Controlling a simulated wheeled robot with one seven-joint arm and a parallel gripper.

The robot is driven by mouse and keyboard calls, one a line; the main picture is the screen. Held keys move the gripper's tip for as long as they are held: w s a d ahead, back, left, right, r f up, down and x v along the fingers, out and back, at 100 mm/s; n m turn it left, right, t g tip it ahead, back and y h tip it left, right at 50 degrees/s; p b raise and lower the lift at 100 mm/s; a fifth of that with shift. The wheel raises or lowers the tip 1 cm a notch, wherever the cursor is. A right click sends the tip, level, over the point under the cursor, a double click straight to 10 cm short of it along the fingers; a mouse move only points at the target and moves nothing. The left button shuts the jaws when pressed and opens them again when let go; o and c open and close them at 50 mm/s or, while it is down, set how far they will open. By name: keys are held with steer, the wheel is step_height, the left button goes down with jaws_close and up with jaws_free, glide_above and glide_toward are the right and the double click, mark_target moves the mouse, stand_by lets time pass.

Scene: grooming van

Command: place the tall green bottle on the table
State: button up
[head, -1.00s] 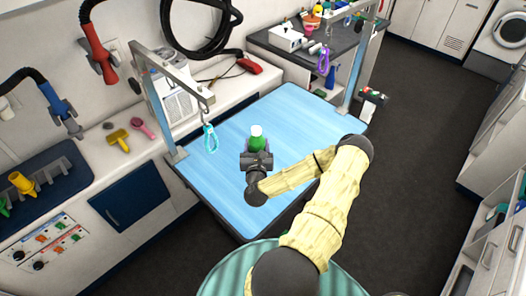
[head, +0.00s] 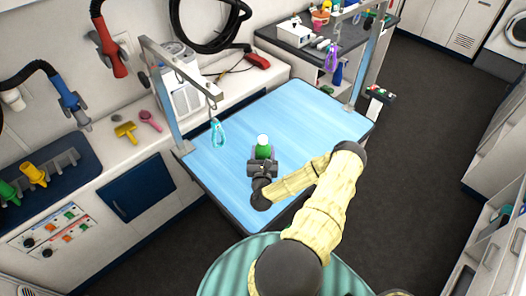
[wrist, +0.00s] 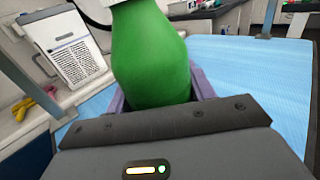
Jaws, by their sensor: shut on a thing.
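The tall green bottle (head: 264,152) with a white cap is upright in my gripper (head: 263,159), over the blue table (head: 310,115). In the wrist view the green bottle (wrist: 150,55) fills the upper middle, between the purple-grey fingers of my gripper (wrist: 155,90). The gripper is shut on it. The bottle's base is hidden behind the gripper, so I cannot tell whether it touches the blue tabletop. The blue table also shows in the wrist view (wrist: 250,75) on both sides of the bottle.
A metal frame (head: 165,85) with a hanging teal loop (head: 218,133) stands along the table's left side. A purple loop (head: 331,58) hangs at the far right post. A counter with brushes (head: 150,120) lies left. The tabletop around the bottle is clear.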

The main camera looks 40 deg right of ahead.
steer(key=shift+f, duration=0.15)
steer(key=o, duration=1.2)
steer(key=b+v, duration=0.3)
steer(key=v, duration=0.9)
steer(key=shift+r, duration=0.2)
